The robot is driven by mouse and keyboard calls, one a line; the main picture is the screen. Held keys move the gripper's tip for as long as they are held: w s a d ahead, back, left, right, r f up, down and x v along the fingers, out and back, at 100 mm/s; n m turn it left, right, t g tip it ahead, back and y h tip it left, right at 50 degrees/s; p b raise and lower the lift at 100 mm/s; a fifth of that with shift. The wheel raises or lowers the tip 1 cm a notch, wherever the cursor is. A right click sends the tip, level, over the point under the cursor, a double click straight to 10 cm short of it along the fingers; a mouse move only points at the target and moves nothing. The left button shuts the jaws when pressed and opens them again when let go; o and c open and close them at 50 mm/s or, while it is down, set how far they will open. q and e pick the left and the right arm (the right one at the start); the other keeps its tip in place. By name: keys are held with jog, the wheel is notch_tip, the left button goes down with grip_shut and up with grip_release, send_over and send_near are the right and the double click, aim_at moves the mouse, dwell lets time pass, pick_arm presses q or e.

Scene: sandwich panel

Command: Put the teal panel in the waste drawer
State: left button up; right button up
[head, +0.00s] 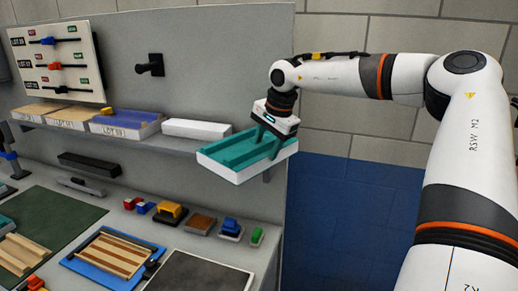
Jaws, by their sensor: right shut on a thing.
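The teal panel (232,148) shows at the right end of the wall shelf, within a white, tray-like body (240,172). My right gripper (268,143) reaches down over it from the right, its fingers at the panel's right part, and is shut on the teal panel. The fingertips blend with the teal surface, so the exact contact is hard to see. I cannot tell whether the white body rests on the shelf. No waste drawer can be made out. My left gripper is not in view.
The shelf (180,143) also bears a white block (197,129) and labelled boxes (126,124). Below, the bench holds a blue tray with wooden strips (112,254), a dark plate (196,274) and several small blocks and tools. Free space lies right of the bench, before the blue wall (345,215).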

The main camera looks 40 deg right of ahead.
jog(key=shift+f, duration=0.25)
